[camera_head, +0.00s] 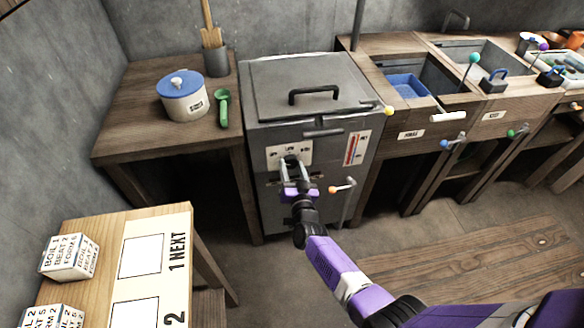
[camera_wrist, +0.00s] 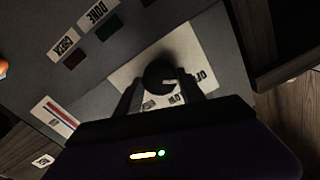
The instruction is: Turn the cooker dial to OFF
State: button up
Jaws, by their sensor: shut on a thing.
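The cooker (camera_head: 315,100) is a grey metal box with a lid and a black lid handle. Its dial is on a pale label plate (camera_head: 275,155) on the front face. In the wrist view the dial (camera_wrist: 160,74) is a dark round knob between my two fingers. My gripper (camera_head: 293,170) is at the dial and shut on it; it also shows in the wrist view (camera_wrist: 158,88). The fingers partly cover the dial and the plate's lettering. I cannot tell which mark the dial points to.
An orange-tipped lever (camera_head: 342,187) and a red-and-white gauge (camera_head: 355,148) are right of the dial. A table with a lidded pot (camera_head: 183,100) and a green scoop (camera_head: 223,110) stands left. A low table with lettered blocks (camera_head: 70,257) is at front left.

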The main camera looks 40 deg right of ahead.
jog(key=shift+f, duration=0.1)
jog(key=o, duration=1.4)
jog(key=shift+p+v, duration=1.15)
jog(key=shift+v, duration=2.75)
